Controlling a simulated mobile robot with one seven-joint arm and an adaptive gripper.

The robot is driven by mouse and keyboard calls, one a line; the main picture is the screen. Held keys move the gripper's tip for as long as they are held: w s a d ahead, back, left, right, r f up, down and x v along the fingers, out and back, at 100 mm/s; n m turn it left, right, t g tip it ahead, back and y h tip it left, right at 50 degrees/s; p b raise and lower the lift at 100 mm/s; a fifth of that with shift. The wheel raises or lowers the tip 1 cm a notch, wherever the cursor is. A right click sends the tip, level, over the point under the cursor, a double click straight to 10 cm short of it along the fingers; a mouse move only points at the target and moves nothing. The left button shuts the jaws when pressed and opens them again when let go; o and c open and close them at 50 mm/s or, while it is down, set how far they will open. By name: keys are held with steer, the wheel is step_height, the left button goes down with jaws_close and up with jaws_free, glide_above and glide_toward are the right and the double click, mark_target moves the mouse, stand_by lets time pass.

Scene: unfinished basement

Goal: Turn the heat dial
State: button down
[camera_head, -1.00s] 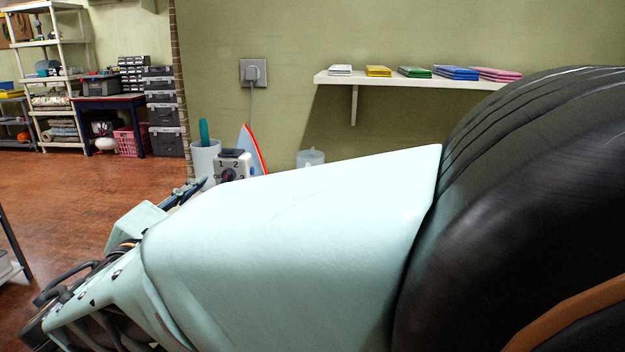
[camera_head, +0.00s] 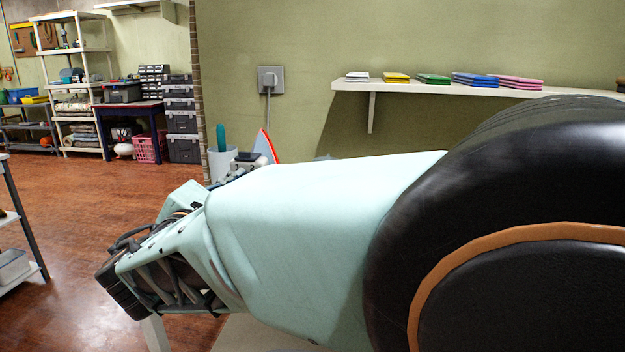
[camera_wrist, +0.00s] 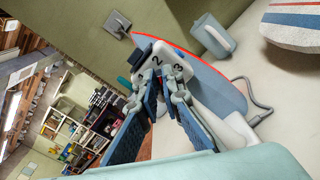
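An iron with a pale body, blue plate and red rim (camera_wrist: 215,75) stands in the middle of the wrist view. Its numbered dial face (camera_wrist: 166,60) shows a 2 and a 3 close to my fingertips. The dial knob is mostly hidden by the fingers. In the head view the iron's red-edged plate (camera_head: 265,145) shows behind my arm, which hides most of the body and the gripper.
A pale container (camera_head: 221,165) holding a teal item stands left of the iron. A wall shelf (camera_head: 430,88) holds several coloured stacks. An outlet (camera_head: 271,79) is above.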

steer(key=shift+r, duration=0.1)
stand_by(0.3)
steer(key=shift+a+n+p, duration=0.25)
steer(key=shift+n+p, duration=2.3)
steer(key=shift+p, duration=0.6)
steer(key=shift+a+n+p, duration=0.2)
steer(key=shift+n+p, duration=2.4)
steer(key=shift+p, duration=0.5)
steer(key=shift+a+n+p, duration=0.25)
steer(key=shift+n+p, duration=2.3)
steer(key=shift+p, duration=0.6)
steer(key=shift+f, duration=0.2)
steer(key=c, duration=2.1)
jaws_free()
steer(key=s+a, duration=0.1)
steer(key=s, duration=1.1)
